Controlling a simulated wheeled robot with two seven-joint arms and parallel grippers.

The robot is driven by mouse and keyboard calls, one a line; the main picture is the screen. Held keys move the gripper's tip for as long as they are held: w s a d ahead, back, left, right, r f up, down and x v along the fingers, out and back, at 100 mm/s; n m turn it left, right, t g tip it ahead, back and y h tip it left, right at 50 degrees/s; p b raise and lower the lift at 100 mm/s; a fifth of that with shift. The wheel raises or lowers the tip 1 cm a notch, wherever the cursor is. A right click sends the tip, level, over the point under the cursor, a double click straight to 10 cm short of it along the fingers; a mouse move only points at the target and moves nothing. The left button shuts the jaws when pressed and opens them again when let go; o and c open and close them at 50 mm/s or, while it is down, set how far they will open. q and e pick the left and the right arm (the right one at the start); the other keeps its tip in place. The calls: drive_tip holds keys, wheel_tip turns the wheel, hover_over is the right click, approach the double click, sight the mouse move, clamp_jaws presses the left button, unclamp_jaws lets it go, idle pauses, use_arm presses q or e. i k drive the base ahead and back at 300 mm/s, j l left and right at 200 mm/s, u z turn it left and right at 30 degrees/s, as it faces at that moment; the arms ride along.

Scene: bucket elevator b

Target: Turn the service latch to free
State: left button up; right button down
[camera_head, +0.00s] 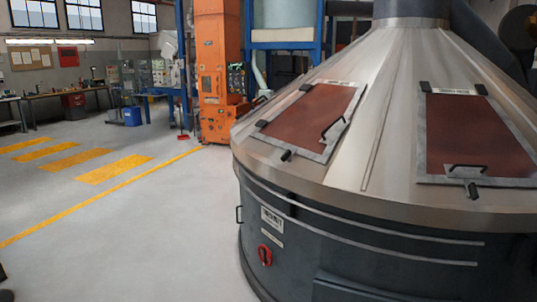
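I cannot tell for sure which part is the service latch. The vessel's cone carries two reddish-brown hatches, a left one (310,113) and a right one (470,135). Each has a black handle and a black latch at its lower edge: the left latch (286,156) and the right latch (472,190). The orange bucket elevator (212,60) stands farther back. Neither of my grippers can be made out.
Open grey floor (130,220) lies left of the vessel, with yellow stripes (113,169) and a yellow line. Workbenches stand along the back left. A blue bin (132,117) and a red dustpan (183,136) are near the elevator. The vessel fills the right side.

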sight(286, 156)
drive_tip(key=i+l+z, duration=0.1)
drive_tip(key=i+z, duration=0.35)
drive_tip(key=i, duration=2.1)
